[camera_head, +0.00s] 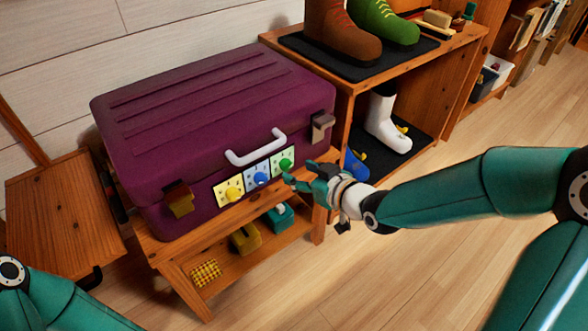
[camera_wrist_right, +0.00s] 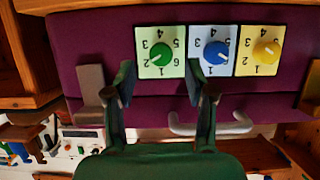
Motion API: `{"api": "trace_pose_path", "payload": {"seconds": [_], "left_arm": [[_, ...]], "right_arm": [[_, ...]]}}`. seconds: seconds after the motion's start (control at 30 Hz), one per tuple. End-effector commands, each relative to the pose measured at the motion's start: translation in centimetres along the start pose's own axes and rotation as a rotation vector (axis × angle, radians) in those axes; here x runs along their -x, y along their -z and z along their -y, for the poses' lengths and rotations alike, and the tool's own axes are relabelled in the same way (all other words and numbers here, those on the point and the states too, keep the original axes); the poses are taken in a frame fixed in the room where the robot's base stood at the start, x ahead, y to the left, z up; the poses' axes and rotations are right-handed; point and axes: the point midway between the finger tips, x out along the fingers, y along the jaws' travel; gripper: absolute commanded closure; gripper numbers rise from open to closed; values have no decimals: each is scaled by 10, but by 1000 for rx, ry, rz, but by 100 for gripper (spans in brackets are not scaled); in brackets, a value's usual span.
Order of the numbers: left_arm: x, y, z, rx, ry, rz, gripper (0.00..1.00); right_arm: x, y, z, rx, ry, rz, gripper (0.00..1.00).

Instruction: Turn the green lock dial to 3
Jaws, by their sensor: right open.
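The purple suitcase (camera_head: 215,110) stands on a low wooden bench, with three dials on its front. The green dial (camera_head: 285,163) is the rightmost in the head view, on a pale green numbered plate. In the right wrist view the picture is upside down; the green dial (camera_wrist_right: 160,54) is leftmost, and its light mark seems to point toward 2. My right gripper (camera_head: 298,177) is open and empty just in front of the green dial. Its fingers (camera_wrist_right: 161,78) are spread to either side, apart from the dial. My left gripper is out of view.
Blue (camera_head: 257,178) and yellow (camera_head: 230,192) dials sit beside the green one. A white handle (camera_head: 256,148) and metal latches (camera_head: 180,200) stick out from the suitcase. Small boxes lie on the bench's lower shelf (camera_head: 225,265). A shoe rack (camera_head: 345,82) stands right.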

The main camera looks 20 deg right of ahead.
Motion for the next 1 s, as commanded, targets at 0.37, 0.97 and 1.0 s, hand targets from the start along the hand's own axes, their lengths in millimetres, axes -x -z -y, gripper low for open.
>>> {"api": "trace_pose_path", "payload": {"seconds": [0.37, 0.97, 1.0], "left_arm": [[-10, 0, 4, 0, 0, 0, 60], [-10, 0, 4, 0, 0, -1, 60], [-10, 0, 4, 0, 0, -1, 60]], "right_arm": [[-40, 0, 0, 0, 0, -1, 45], [-41, 1, 0, -1, -1, 0, 98], [-41, 1, 0, -1, -1, 0, 100]]}}
